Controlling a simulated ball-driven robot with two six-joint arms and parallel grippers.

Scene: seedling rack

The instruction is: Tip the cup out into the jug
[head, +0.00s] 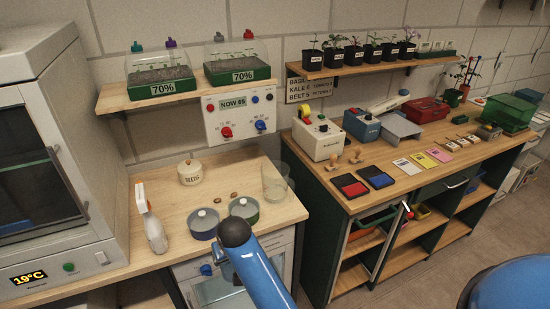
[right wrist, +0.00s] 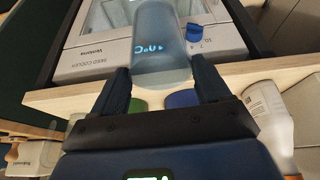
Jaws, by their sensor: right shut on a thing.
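My right gripper (right wrist: 162,82) is shut on a translucent bluish cup (right wrist: 160,45) in the right wrist view. The cup is between its two dark fingers, with the seed cooler's front behind it. I cannot tell what is inside the cup. In the head view my blue arm reaches in from below, and its gripper and the cup are hidden or not clear there. A clear jug (head: 275,188) stands on the left wooden counter, near its right edge, beyond the end of my arm. My left gripper is not in view.
A spray bottle (head: 152,228) and a seeds jar (head: 190,172) stand farther left and back. The seed cooler (right wrist: 90,58) is under the counter.

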